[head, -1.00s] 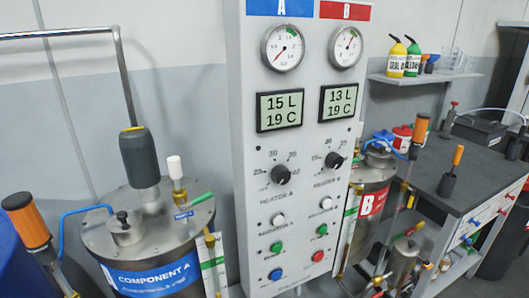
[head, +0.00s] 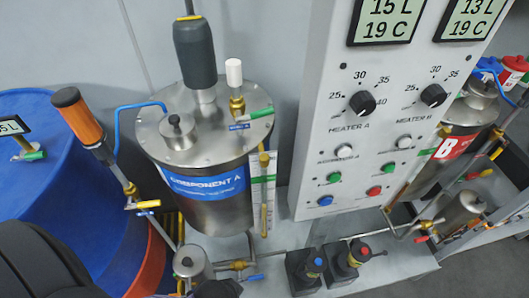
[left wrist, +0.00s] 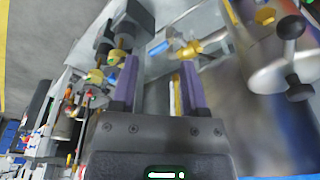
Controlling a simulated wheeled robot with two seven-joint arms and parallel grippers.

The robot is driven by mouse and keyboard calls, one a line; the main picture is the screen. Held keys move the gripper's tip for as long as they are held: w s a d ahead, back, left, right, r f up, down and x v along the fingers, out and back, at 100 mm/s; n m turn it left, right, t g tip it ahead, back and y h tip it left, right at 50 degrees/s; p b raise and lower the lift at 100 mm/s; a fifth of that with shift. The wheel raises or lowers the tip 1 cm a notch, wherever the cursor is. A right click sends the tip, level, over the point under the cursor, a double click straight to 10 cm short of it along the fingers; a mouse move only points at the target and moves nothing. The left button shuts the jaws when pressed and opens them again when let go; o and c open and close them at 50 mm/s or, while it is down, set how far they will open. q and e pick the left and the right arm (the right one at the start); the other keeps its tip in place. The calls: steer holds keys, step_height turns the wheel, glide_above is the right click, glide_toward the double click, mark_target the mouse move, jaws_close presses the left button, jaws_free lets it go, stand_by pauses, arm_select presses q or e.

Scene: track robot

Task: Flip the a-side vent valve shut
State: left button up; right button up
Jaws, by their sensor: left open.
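The steel Component A tank (head: 150,135) stands left of the control panel in the head view. On its lid, at the right, is a brass valve (head: 237,103) with a white cap and a green lever (head: 258,114) pointing right; a small blue tag beside it is too small to read surely. I take this for the a-side vent valve. My left gripper shows in the left wrist view (left wrist: 160,88), its two purple-padded fingers apart and nothing held between them. It is well away from the lid valve. My right gripper is not in view.
The control panel (head: 335,75) rises right of the tank. A blue drum (head: 60,190) stands at the left. An orange-topped tube (head: 80,115) and a blue hose lie between them. Pipes, small valves and two black pumps (head: 303,270) sit low in front.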

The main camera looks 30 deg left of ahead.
arm_select(q)
steer(key=w+a+r+t+y, duration=0.15)
steer(key=w+r, duration=0.35)
steer(key=r, duration=0.8)
steer(key=m+t+h, duration=0.2)
steer(key=m+t, duration=1)
steer(key=t, duration=0.3)
glide_toward(262, 115)
steer(key=w, duration=0.1)
steer(key=shift+g, duration=0.25)
steer(key=w, duration=0.5)
steer(key=w+p, duration=0.1)
steer(key=w, duration=0.4)
steer(key=shift+d+r+p, duration=0.15)
steer(key=shift+p, duration=0.15)
steer(key=shift+s, duration=0.1)
jaws_close()
